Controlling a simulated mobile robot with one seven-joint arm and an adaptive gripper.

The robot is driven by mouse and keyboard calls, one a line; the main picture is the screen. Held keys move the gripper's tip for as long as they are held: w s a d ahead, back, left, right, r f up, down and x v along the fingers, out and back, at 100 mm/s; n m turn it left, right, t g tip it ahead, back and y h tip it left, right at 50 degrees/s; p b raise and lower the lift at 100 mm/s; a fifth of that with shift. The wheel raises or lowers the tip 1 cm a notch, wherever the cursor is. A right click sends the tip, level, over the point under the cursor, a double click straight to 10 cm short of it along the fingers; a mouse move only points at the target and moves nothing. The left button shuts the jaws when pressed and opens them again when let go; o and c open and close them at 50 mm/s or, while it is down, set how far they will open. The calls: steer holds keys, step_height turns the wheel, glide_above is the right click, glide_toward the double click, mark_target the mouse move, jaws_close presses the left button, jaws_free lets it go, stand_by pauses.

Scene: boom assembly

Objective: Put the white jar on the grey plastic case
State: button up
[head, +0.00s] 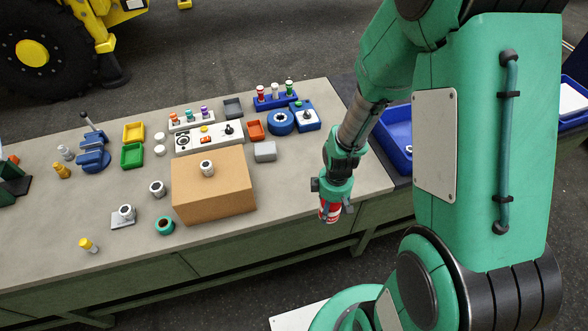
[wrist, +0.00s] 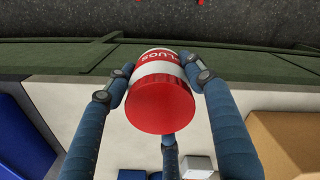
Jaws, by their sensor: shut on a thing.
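My gripper (head: 332,200) is shut on a red-and-white jar (head: 328,214), held just beyond the front right edge of the workbench. The grey plastic case (head: 265,152) is a small light-grey block on the bench, left of and behind my gripper. Its top looks bare. A grey block, likely this case, shows at the bottom of the wrist view (wrist: 197,167).
A cardboard box (head: 213,200) with a small white-and-black part on top stands left of the case. An orange tray (head: 256,130) and a blue round-holed part (head: 281,122) lie behind it. A blue bin (head: 395,135) is at the right. Bare bench lies between the case and my gripper.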

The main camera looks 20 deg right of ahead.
steer(key=w+a+r, duration=0.2)
steer(key=w+a, duration=0.4)
steer(key=w, duration=0.4)
steer(key=w+a+r, duration=0.3)
steer(key=w+a, duration=0.3)
steer(key=w, duration=0.3)
steer(key=shift+w+p, duration=0.35)
steer(key=shift+w, duration=0.05)
steer(key=shift+w+a+r, duration=0.1)
steer(key=b, duration=0.1)
glide_above(265, 148)
steer(key=shift+w+f, duration=0.15)
steer(key=shift+f, duration=0.6)
steer(key=shift+f+b, duration=0.55)
steer(key=shift+f, duration=1.2)
steer(key=shift+f, duration=0.1)
